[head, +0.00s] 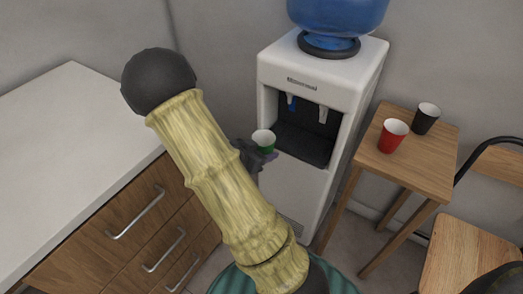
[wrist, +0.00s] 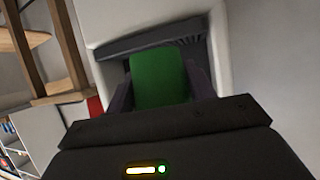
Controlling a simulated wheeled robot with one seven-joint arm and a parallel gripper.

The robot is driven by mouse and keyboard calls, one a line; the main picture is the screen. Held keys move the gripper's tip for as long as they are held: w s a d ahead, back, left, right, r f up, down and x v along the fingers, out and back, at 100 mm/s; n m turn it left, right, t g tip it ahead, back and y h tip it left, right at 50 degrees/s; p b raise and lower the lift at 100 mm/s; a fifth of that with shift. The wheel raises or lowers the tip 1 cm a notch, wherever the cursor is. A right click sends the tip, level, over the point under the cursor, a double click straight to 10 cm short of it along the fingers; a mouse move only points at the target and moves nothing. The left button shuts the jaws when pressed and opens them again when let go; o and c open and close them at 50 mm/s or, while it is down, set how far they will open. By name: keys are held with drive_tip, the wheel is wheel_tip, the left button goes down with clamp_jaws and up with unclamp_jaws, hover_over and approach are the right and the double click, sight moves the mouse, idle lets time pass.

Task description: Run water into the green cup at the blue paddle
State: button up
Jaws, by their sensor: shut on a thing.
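The green cup (head: 264,142) is white inside and sits upright in my gripper (head: 262,152), in front of the water dispenser's recess. In the wrist view the green cup (wrist: 159,78) fills the space between the two fingers of my gripper (wrist: 160,90), which is shut on it. The white water dispenser (head: 330,85) stands behind, with a blue bottle on top. The blue paddle (head: 291,103) hangs at the left inside the recess, and a white paddle (head: 322,114) is to its right. The cup is lower than the blue paddle and to its left, apart from it.
A small wooden table (head: 415,165) at the right bears a red cup (head: 392,135) and a black cup (head: 426,118). A wooden chair (head: 460,255) stands in front of it. A white-topped counter with drawers (head: 75,130) is at the left. My arm crosses the middle.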

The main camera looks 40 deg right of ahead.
sight(293, 103)
drive_tip(key=shift+w+d+b, duration=0.55)
drive_tip(key=shift+w+d, duration=0.1)
drive_tip(key=shift+d, duration=0.95)
drive_tip(key=shift+w+d+b, duration=0.55)
drive_tip(key=shift+w+d, duration=0.1)
drive_tip(key=shift+d, duration=0.95)
drive_tip(key=shift+w+d+b, duration=0.55)
drive_tip(key=shift+w+d, duration=0.1)
drive_tip(key=shift+d, duration=0.95)
drive_tip(key=shift+w+d+r+p, duration=0.1)
drive_tip(key=shift+w+d+p, duration=0.05)
drive_tip(key=shift+d+p, duration=0.2)
drive_tip(key=shift+w+d+p, duration=0.15)
drive_tip(key=shift+w+d, duration=0.1)
drive_tip(key=shift+d, duration=0.25)
drive_tip(key=shift+w+d+p, duration=0.15)
drive_tip(key=shift+w+d, duration=0.05)
drive_tip(key=shift+d, duration=0.3)
drive_tip(key=shift+d, duration=0.1)
